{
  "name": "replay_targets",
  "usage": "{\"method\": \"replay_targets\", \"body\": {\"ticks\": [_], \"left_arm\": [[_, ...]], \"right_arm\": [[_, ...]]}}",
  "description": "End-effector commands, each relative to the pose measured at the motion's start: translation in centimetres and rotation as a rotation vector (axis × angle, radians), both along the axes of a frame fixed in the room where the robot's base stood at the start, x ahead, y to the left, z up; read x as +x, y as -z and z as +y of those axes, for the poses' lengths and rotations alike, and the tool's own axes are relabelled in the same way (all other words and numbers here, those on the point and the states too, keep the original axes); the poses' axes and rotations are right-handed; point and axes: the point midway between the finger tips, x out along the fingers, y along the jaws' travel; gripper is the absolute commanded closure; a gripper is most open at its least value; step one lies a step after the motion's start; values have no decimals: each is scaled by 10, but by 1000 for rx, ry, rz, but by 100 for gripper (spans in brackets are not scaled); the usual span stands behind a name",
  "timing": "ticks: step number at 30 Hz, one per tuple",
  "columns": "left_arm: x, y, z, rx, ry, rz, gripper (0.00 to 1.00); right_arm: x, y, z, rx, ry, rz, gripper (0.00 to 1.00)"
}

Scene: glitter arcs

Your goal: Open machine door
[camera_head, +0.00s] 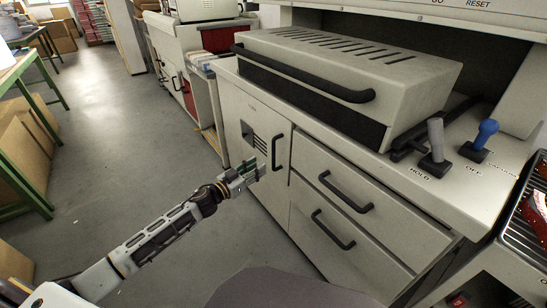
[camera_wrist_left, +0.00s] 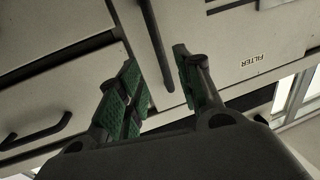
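The beige machine has a front door (camera_head: 238,118) with a small vent panel and a dark vertical handle (camera_head: 277,153) near its right edge. The door looks closed. My left gripper (camera_head: 254,170) is just in front of and left of this handle. In the left wrist view, the green-padded fingers of my left gripper (camera_wrist_left: 160,88) are spread apart, and the dark handle (camera_wrist_left: 154,42) runs down into the gap between them. Gaps show on both sides of the handle, so no grip shows. My right gripper is in neither view.
Two drawers with dark handles, an upper one (camera_head: 350,180) and a lower one (camera_head: 330,222), are right of the door. A lidded box (camera_head: 350,65) with a long bar sits on top, beside grey and blue levers (camera_head: 487,130). Grey floor (camera_head: 125,130) is clear at left.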

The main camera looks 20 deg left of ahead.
Motion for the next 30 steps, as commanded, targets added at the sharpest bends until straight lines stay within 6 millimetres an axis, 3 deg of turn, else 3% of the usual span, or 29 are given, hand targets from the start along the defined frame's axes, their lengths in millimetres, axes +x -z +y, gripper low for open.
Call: {"method": "replay_targets", "body": {"ticks": [30], "left_arm": [[58, 0, -28, 0, -2, -1, 65]], "right_arm": [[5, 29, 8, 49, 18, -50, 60]]}}
